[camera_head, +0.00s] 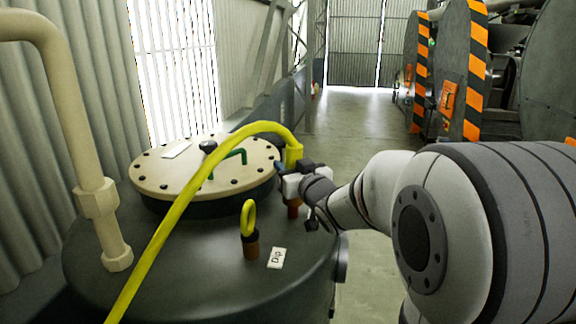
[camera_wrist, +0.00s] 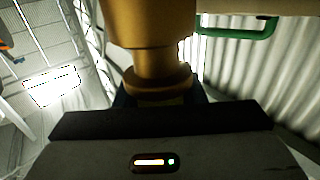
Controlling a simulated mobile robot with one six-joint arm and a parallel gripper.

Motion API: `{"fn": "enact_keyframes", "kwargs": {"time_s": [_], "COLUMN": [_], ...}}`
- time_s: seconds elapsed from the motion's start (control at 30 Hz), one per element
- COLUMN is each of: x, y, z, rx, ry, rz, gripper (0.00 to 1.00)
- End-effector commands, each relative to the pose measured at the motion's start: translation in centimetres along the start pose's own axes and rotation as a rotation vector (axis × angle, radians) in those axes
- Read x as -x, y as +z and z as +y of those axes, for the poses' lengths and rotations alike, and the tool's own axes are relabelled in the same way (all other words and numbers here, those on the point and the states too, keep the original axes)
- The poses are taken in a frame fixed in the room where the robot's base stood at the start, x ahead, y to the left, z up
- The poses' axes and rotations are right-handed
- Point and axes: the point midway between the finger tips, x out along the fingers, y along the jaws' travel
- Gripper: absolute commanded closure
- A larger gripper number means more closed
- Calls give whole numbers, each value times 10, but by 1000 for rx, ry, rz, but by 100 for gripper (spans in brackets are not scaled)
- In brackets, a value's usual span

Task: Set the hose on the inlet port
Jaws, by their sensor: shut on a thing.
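The yellow hose (camera_head: 188,190) arches from the bottom left over the tank to its end fitting (camera_head: 294,154). My gripper (camera_head: 293,178) is shut on this end and holds it upright above the tank's right side. A brown-orange stub (camera_head: 293,208), apparently the inlet port, shows just below my gripper; whether the fitting touches it is hidden by the gripper. In the wrist view, the yellow-brown hose fitting (camera_wrist: 150,30) stands in front of the dark jaws (camera_wrist: 160,120). Its lower end is hidden behind them.
The dark tank (camera_head: 190,270) has a bolted cream lid (camera_head: 165,180) with a green handle (camera_head: 232,160). A dipstick with a yellow ring (camera_head: 248,218) stands beside the label "Dip" (camera_head: 276,258). A cream pipe (camera_head: 75,110) rises at left. The aisle floor (camera_head: 365,120) behind is clear.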

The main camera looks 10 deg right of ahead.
Motion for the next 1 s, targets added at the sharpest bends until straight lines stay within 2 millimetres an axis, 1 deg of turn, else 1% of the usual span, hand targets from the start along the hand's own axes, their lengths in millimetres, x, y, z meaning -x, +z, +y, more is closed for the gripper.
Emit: {"fn": "enact_keyframes", "kwargs": {"time_s": [0.03, 0.1, 0.6, 1.0], "x": [1, 1, 1, 5], "y": [15, 16, 19, 19], "z": [0, 0, 1, 3], "rx": [-3, -3, -2, -2], "ry": [2, 3, 3, 4], "rz": [-26, -30, -34, -34], "gripper": [100, 100, 100, 100]}}
